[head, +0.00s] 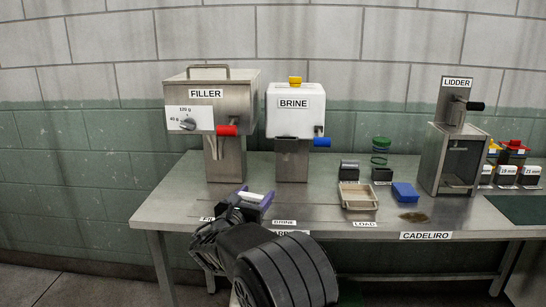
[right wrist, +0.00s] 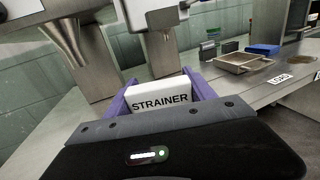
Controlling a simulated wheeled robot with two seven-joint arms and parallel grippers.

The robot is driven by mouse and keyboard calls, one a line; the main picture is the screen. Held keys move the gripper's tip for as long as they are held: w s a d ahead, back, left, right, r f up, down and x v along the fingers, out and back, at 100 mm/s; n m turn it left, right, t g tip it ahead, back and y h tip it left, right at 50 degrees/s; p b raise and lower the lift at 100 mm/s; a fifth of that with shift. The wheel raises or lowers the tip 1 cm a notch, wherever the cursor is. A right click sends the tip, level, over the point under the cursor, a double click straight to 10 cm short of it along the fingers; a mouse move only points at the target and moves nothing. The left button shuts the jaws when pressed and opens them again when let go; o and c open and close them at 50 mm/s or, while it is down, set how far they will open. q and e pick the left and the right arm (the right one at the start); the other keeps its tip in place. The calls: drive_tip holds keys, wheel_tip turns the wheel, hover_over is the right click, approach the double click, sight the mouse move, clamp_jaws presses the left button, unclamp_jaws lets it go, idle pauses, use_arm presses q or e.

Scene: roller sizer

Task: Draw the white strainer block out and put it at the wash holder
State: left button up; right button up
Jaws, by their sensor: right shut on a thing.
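My right gripper (head: 252,201) reaches over the front edge of the steel table, below the brine unit. Its purple fingers are shut on the white strainer block (right wrist: 160,97), whose face reads STRAINER in the right wrist view. In the head view only a white strip of the strainer block (head: 253,196) shows between the fingers. I cannot tell whether the block touches the table. No wash holder can be made out; a label on the table edge is partly hidden behind my arm. My left gripper is not in view.
The filler (head: 195,142) and the brine unit (head: 290,130) stand behind the gripper. A tan tray (head: 357,203), a blue block (head: 405,192) and small holders lie to the right. The lidder (head: 450,165) stands further right. The table's left front (head: 170,205) is bare.

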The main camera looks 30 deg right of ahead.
drive_tip(key=s+a+f+g, duration=0.1)
drive_tip(key=s+a+f, duration=0.4)
drive_tip(key=a+f, duration=0.65)
drive_tip(key=s+a+f+t, duration=0.1)
drive_tip(key=s+a+f, duration=0.8)
drive_tip(key=s, duration=0.5)
wheel_tip(320, 180, down, 2)
drive_tip(key=shift+a, duration=0.4)
